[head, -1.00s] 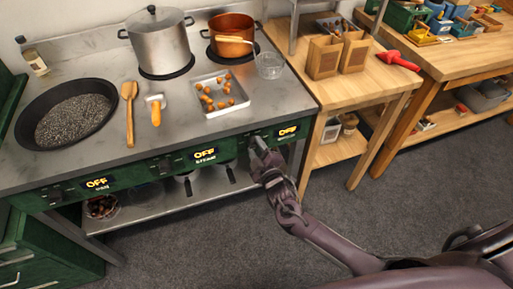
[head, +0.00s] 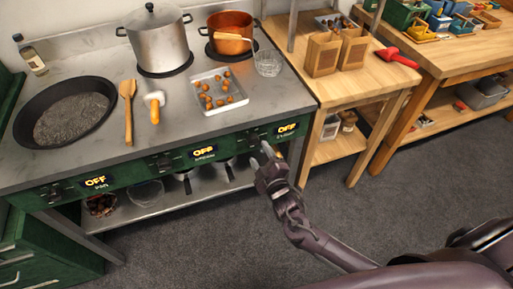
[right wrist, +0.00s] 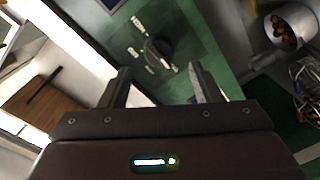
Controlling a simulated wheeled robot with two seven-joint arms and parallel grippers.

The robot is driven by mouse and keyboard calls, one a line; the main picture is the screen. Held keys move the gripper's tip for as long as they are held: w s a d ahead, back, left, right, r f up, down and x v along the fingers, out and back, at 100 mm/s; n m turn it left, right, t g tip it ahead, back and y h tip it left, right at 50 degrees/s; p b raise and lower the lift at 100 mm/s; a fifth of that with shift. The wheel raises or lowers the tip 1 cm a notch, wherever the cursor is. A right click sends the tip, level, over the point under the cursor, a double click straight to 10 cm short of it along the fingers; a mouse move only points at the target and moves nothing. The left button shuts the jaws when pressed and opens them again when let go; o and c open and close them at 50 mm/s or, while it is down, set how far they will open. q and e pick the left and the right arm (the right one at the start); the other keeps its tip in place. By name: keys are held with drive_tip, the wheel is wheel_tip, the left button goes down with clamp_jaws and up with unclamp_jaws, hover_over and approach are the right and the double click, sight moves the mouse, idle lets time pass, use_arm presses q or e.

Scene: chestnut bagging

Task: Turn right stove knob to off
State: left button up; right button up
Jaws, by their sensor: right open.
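The right stove knob is a dark round knob on the green front panel, partly hidden by my gripper in the head view; it shows in the right wrist view (right wrist: 158,52) with pale markings around it. The right display (head: 287,128) beside it reads OFF in yellow. My right gripper (head: 263,152) is open and empty, just in front of and slightly below the knob. In the right wrist view its fingers (right wrist: 158,78) are spread on either side below the knob, apart from it. My left gripper is not in view.
The middle display (head: 203,152) and left display (head: 96,181) also read OFF. On the stove stand a copper pot (head: 231,36), a steel pot (head: 156,42), a black pan (head: 35,108) and a tray of chestnuts (head: 206,108). A wooden table (head: 375,85) stands to the right.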

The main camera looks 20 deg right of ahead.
drive_tip(key=shift+s+d+r, duration=0.15)
drive_tip(key=shift+s, duration=1.45)
drive_tip(key=s+d+f+m+g+h, duration=0.1)
drive_tip(key=s+d+f+g, duration=0.2)
drive_tip(key=f, duration=0.5)
drive_tip(key=s+d+f+m+g, duration=0.1)
drive_tip(key=s+f+m+g, duration=0.1)
drive_tip(key=s+f, duration=0.55)
drive_tip(key=s+d+f+m+g+h, duration=0.1)
drive_tip(key=s+d+f+g, duration=0.15)
drive_tip(key=f, duration=0.75)
drive_tip(key=s+f+m+g, duration=0.2)
drive_tip(key=s+f, duration=0.3)
drive_tip(key=s, duration=0.4)
drive_tip(key=s+a+f+m+g, duration=0.1)
drive_tip(key=s+f+m+g, duration=0.1)
drive_tip(key=s, duration=0.8)
drive_tip(key=s+f+m+g, duration=0.1)
drive_tip(key=s+f+g, duration=0.3)
drive_tip(key=s+f, duration=0.3)
drive_tip(key=shift+s+a+f+m+g+y, duration=0.2)
drive_tip(key=shift+s+f+m+g+y, duration=0.15)
drive_tip(key=shift+s, duration=0.9)
